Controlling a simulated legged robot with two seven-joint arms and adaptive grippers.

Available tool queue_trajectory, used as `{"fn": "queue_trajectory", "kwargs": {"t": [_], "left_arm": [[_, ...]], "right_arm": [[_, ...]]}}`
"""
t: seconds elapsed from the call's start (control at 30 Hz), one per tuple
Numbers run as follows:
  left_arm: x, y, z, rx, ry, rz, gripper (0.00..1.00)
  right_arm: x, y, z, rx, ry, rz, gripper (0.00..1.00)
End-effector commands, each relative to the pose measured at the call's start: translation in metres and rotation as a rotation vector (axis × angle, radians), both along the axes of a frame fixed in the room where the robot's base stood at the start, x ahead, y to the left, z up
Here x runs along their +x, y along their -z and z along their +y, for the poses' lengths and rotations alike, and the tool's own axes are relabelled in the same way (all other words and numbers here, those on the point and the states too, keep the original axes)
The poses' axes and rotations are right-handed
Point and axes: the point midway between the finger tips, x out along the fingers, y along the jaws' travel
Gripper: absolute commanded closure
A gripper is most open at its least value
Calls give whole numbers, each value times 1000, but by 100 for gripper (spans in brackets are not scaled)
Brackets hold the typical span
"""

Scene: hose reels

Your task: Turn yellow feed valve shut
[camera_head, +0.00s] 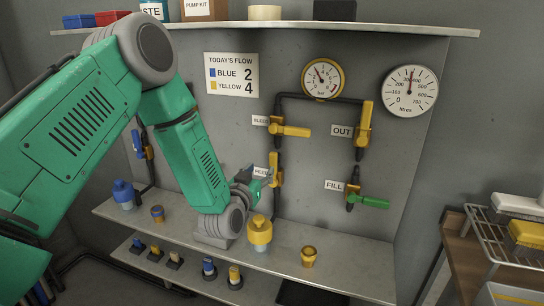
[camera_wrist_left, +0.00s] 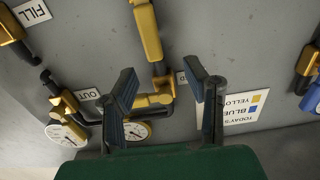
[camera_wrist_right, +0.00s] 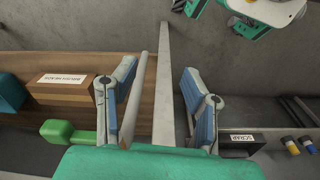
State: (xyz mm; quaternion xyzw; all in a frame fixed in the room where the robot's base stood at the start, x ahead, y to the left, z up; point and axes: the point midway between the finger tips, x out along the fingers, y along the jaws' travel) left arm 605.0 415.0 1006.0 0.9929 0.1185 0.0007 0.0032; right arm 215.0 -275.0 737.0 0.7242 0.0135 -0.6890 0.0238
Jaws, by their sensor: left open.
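The yellow feed valve (camera_head: 275,169) is on the left pipe of the grey panel, its lever roughly upright along the pipe. Its label is partly covered by my left gripper (camera_head: 262,179), which is just in front and to the left. In the left wrist view, which is upside down, the left gripper (camera_wrist_left: 167,95) has its fingers wide apart with nothing held. An upright yellow lever (camera_wrist_left: 148,30) shows beyond and between them, apparently the feed lever. Whether a finger touches it cannot be told. My right gripper (camera_wrist_right: 160,95) is spread and empty, outside the head view.
The yellow bleed valve (camera_head: 291,131) sits just above. The out valve (camera_head: 364,124) and green fill valve (camera_head: 371,201) are on the right pipe. Below, the shelf (camera_head: 345,262) carries a yellow-topped bottle (camera_head: 260,230) near my wrist and a yellow cup (camera_head: 308,256).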

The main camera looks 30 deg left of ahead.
Motion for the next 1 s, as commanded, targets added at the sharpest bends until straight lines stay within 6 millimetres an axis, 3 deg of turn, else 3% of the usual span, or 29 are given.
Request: {"fn": "queue_trajectory", "kwargs": {"t": [0.2, 0.4, 0.83, 0.87, 0.97, 1.0], "left_arm": [[46, -1, 8, 2, 1, -3, 59], [74, 0, 19, -2, 1, 0, 59], [85, 0, 20, -1, 2, 1, 59], [85, -1, 19, -1, 2, 1, 62], [85, -1, 18, 0, 2, 1, 97], [85, -1, 18, 0, 2, 1, 100]], "right_arm": [[1, -3, 0, -1, 1, -1, 60], [1, -3, -1, -1, 1, -1, 60], [1, -4, 0, 0, 1, -2, 60], [1, -4, 0, 0, 1, -2, 60], [1, -4, 0, -1, 1, -2, 60], [1, -4, 0, -1, 1, -2, 60]]}}
